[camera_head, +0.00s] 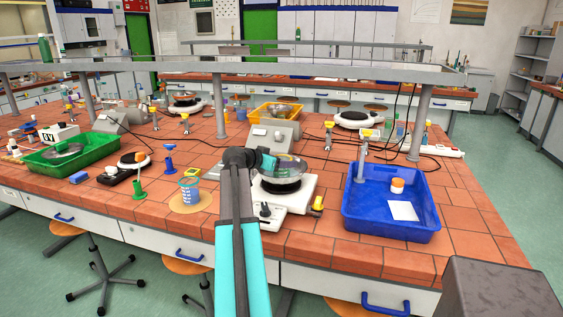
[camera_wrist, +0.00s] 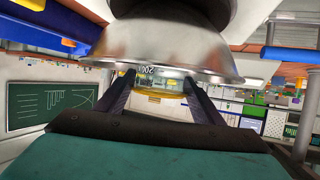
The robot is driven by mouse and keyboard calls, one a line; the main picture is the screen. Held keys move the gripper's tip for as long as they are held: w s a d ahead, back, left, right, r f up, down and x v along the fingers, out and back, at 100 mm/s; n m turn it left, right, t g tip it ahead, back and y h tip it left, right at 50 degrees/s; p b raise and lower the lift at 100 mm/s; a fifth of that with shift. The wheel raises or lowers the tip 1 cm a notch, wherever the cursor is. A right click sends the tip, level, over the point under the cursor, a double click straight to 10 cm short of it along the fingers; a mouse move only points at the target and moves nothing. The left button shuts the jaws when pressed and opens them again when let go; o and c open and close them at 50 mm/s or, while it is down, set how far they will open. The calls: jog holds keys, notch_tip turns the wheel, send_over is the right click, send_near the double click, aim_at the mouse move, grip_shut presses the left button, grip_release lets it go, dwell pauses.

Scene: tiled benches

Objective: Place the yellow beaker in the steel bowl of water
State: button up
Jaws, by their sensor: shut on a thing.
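The steel bowl (camera_head: 281,184) sits on a white hotplate near the middle of the bench. In the wrist view, which is upside down, the bowl (camera_wrist: 165,50) fills the top centre with its rim towards the beaker. My gripper (camera_head: 270,162) is over the bowl. In the wrist view my gripper (camera_wrist: 158,90) is shut on the yellow beaker (camera_wrist: 153,86), a clear vessel with yellow in it and markings on its side. The beaker is at the bowl's rim, partly hidden behind it. I cannot tell whether it touches the bowl. In the head view I cannot make the beaker out clearly.
The white hotplate (camera_head: 300,192) is under the bowl. A blue tray (camera_head: 390,222) stands to the right. A blue beaker (camera_head: 189,191) on a round mat (camera_head: 190,207) is to the left. A green tray (camera_head: 94,152) is further left. A metal shelf (camera_head: 330,72) crosses behind.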

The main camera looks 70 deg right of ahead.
jog(key=shift+f, duration=0.15)
jog(key=o, duration=1.2)
jog(key=b+v, duration=0.1)
jog(key=v, duration=1.1)
jog(key=shift+b, duration=0.4)
